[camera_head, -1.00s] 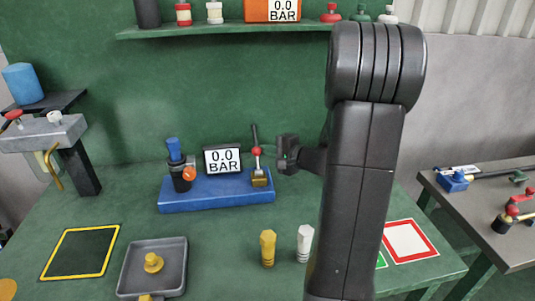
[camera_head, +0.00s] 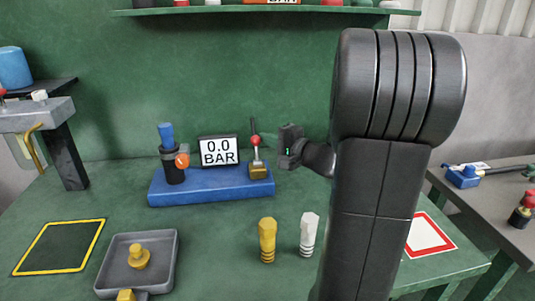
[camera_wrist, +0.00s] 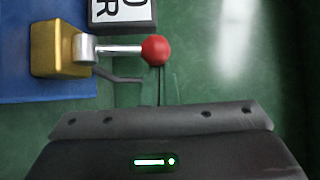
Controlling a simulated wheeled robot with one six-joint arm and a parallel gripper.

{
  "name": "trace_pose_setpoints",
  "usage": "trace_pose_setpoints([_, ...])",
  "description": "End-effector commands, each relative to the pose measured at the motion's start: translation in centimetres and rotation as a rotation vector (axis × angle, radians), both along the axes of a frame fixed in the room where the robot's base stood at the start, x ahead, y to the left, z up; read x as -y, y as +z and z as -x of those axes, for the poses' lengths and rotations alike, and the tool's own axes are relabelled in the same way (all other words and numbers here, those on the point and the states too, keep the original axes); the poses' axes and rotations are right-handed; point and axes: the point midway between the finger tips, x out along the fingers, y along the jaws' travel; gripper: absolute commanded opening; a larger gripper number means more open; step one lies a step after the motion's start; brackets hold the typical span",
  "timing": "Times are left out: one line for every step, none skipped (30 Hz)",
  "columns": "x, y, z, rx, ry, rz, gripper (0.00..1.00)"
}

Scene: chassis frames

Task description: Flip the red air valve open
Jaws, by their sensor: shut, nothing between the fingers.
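The air valve is a brass block (camera_head: 259,172) on the right end of a blue base (camera_head: 212,188). Its silver lever, tipped with a red ball (camera_head: 255,140), stands upright in the head view. In the wrist view the lever runs sideways from the brass block (camera_wrist: 55,50) to the red ball (camera_wrist: 156,50). My gripper (camera_head: 286,152) is shut and empty, just right of the lever at about the ball's height. A gap shows between them, and the wrist view also shows the ball apart from the gripper's dark edge. The gauge (camera_head: 219,151) reads 0.0 BAR.
A black cylinder with a blue top (camera_head: 173,165) stands on the base's left end. Yellow (camera_head: 267,240) and white (camera_head: 308,235) fittings stand in front, near my arm. A grey tray (camera_head: 108,268) lies at front left. The green wall is close behind the base.

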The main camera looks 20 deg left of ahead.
Motion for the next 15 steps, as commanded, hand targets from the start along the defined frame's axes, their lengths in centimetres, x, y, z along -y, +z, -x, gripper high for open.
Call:
trace_pose_setpoints([0.09,-0.91,0.14,0.022,-0.001,-0.012,0.00])
trace_pose_setpoints([0.13,-0.90,0.19,0.032,-0.001,-0.020,0.00])
trace_pose_setpoints([0.17,-0.85,0.30,0.048,0.000,-0.028,0.00])
trace_pose_setpoints([0.20,-0.82,0.38,0.059,0.000,-0.035,0.00])
trace_pose_setpoints([0.24,-0.82,0.45,0.070,0.001,-0.042,0.00])
trace_pose_setpoints([0.28,-0.78,0.53,0.085,0.001,-0.051,0.00])
trace_pose_setpoints([0.31,-0.74,0.59,0.097,0.001,-0.058,0.00])
trace_pose_setpoints([0.35,-0.69,0.65,0.109,0.000,-0.065,0.00])
trace_pose_setpoints([0.40,-0.68,0.72,0.124,0.000,-0.074,0.00])
trace_pose_setpoints([0.43,-0.66,0.76,0.136,0.000,-0.081,0.00])
trace_pose_setpoints([0.46,-0.63,0.82,0.147,0.001,-0.089,0.00])
trace_pose_setpoints([0.51,-0.56,0.91,0.162,0.001,-0.099,0.00])
trace_pose_setpoints([0.55,-0.54,0.97,0.173,0.001,-0.106,0.00])
trace_pose_setpoints([0.59,-0.54,1.03,0.185,0.001,-0.113,0.00])
trace_pose_setpoints([0.64,-0.54,1.08,0.200,0.001,-0.122,0.00])
